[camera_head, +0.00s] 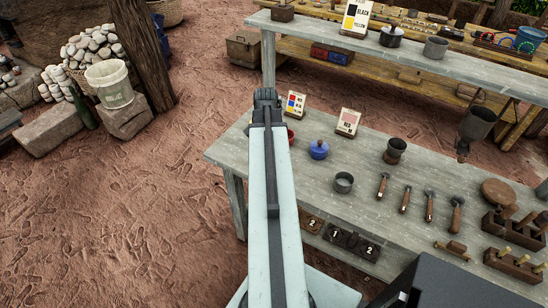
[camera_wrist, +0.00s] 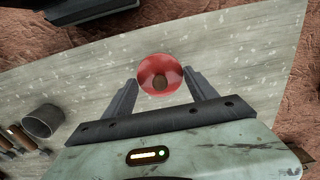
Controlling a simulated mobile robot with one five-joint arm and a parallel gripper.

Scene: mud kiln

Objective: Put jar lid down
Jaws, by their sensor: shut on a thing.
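A round red lid (camera_wrist: 160,72) with a brownish knob at its middle sits between the two fingers of my gripper (camera_wrist: 161,77) in the wrist view. The fingers are shut on it, one on each side. Whether it touches anything beneath cannot be told. In the head view my gripper (camera_head: 266,96) is over the left end of the near grey table (camera_head: 240,154). A bit of red (camera_head: 290,135) shows just right of my arm, mostly hidden by it. A blue lidded jar (camera_head: 318,149) stands on the table to its right.
Two sign cards (camera_head: 293,104) (camera_head: 348,122) stand along the table's back. A metal cup (camera_head: 343,182), a dark cup (camera_head: 395,150) and several wooden-handled tools (camera_head: 404,199) are farther right. A back shelf (camera_head: 420,58) holds pots. Dirt ground (camera_head: 130,220) is open at left.

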